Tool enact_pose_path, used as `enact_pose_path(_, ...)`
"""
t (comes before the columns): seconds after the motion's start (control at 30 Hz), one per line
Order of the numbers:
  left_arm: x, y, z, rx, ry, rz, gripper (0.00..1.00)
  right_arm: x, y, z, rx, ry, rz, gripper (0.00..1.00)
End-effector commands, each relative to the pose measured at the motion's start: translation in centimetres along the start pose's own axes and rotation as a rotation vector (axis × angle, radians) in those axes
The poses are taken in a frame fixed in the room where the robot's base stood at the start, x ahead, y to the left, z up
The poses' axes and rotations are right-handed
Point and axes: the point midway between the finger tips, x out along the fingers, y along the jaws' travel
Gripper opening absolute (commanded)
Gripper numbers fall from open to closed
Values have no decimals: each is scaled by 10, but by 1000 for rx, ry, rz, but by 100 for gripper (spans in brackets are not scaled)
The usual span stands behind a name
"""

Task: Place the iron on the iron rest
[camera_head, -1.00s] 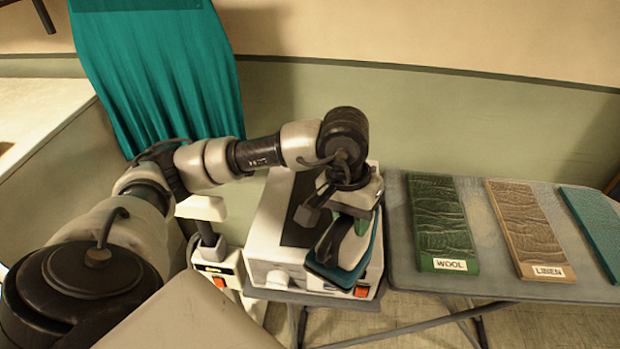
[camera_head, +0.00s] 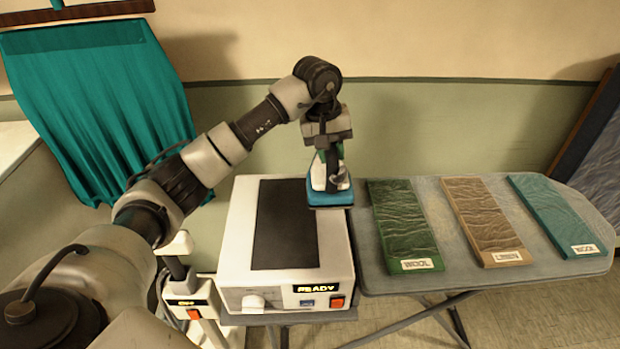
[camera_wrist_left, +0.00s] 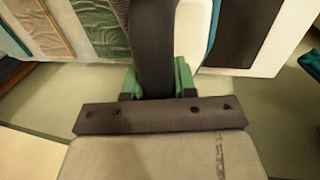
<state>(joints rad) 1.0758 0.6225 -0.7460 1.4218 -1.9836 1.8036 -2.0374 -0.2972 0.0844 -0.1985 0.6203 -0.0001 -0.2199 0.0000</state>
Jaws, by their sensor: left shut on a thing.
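The iron, white with a teal base (camera_head: 330,196) and a dark handle, is held by my left gripper (camera_head: 327,150) over the right back edge of a white station box. In the left wrist view its dark handle (camera_wrist_left: 153,45) passes between the green fingers of my left gripper (camera_wrist_left: 158,82). The iron rest appears to be the dark flat panel (camera_head: 285,225) on the box top, bare and left of the iron. It also shows in the left wrist view (camera_wrist_left: 240,28). Whether the iron touches the box is hard to tell. My right gripper is not in view.
The white box (camera_head: 240,240) has a knob and a lit "READY" display. Right of it, a grey board (camera_head: 400,283) bears green (camera_head: 405,225), tan (camera_head: 485,220) and teal (camera_head: 555,215) cloth panels. A teal curtain (camera_head: 100,110) hangs at the left.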

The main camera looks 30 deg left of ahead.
Motion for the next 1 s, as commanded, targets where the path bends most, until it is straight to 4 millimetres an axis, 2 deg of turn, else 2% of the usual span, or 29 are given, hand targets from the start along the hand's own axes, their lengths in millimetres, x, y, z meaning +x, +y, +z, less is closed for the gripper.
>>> enact_pose_path(0.2,10,-41,10,-1,2,-2,0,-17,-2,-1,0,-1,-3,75)
enact_pose_path(0.5,29,-90,23,-1,2,-1,0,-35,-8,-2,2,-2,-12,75)
enact_pose_path(0.7,37,-107,27,0,4,1,0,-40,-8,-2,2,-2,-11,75)
enact_pose_path(0.83,40,-110,28,1,5,3,0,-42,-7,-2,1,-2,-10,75)
enact_pose_path(1.0,59,-114,29,0,-1,2,0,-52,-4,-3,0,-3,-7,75)
